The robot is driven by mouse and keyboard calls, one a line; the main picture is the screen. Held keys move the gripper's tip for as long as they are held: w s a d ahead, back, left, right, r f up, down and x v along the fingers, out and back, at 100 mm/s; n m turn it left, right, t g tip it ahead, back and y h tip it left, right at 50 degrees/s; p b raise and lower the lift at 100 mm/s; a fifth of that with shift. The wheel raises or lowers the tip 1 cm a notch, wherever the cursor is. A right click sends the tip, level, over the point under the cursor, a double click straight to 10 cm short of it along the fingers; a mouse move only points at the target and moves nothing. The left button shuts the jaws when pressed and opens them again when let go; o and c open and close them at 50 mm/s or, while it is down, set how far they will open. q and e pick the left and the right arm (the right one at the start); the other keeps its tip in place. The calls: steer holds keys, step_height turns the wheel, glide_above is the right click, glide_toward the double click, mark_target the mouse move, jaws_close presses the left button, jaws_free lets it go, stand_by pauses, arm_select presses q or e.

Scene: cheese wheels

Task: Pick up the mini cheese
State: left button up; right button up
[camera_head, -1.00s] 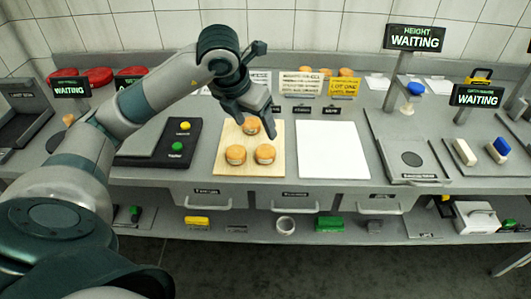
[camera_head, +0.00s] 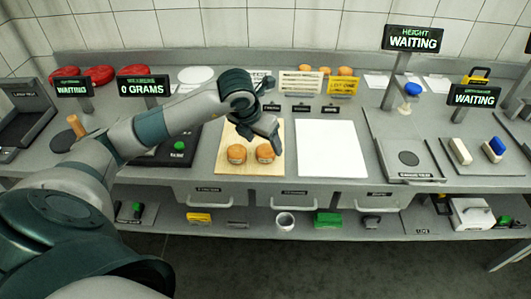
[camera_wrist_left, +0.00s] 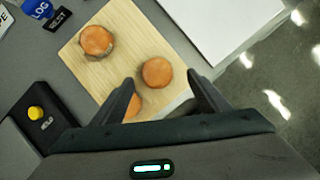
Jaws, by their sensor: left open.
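Small round orange mini cheeses sit on a wooden board (camera_head: 225,168). In the head view I see a left front cheese (camera_head: 237,154) and a right front cheese (camera_head: 265,152); my gripper hides the back one. The wrist view shows the back cheese (camera_wrist_left: 97,41), the right front cheese (camera_wrist_left: 157,72) and part of the left front cheese (camera_wrist_left: 132,107), partly covered by a finger. My left gripper (camera_head: 266,132) is open over the board, its fingers (camera_wrist_left: 160,88) spread above the two front cheeses. No cheese is visibly gripped. My right gripper is out of view.
A white sheet (camera_head: 331,150) lies right of the board. A dark unit with a green button (camera_head: 179,146) is on the left. Labels and signs stand behind. A height station with a blue-topped post (camera_head: 412,90) is further right. Drawers are below the front edge.

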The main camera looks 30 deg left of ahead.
mark_target(264, 150)
arm_select(q)
steer(key=shift+a+f+p, duration=0.1)
steer(key=shift+f+p, duration=0.3)
steer(key=p+x, duration=0.1)
steer(key=x, duration=0.1)
steer(key=p+x, duration=0.1)
steer(key=shift+a+f, duration=0.2)
steer(key=shift+f, duration=0.25)
steer(key=shift+w+f, duration=0.1)
steer(key=shift+f, duration=0.2)
steer(key=shift+c, duration=0.6)
steer(key=c, duration=1.1)
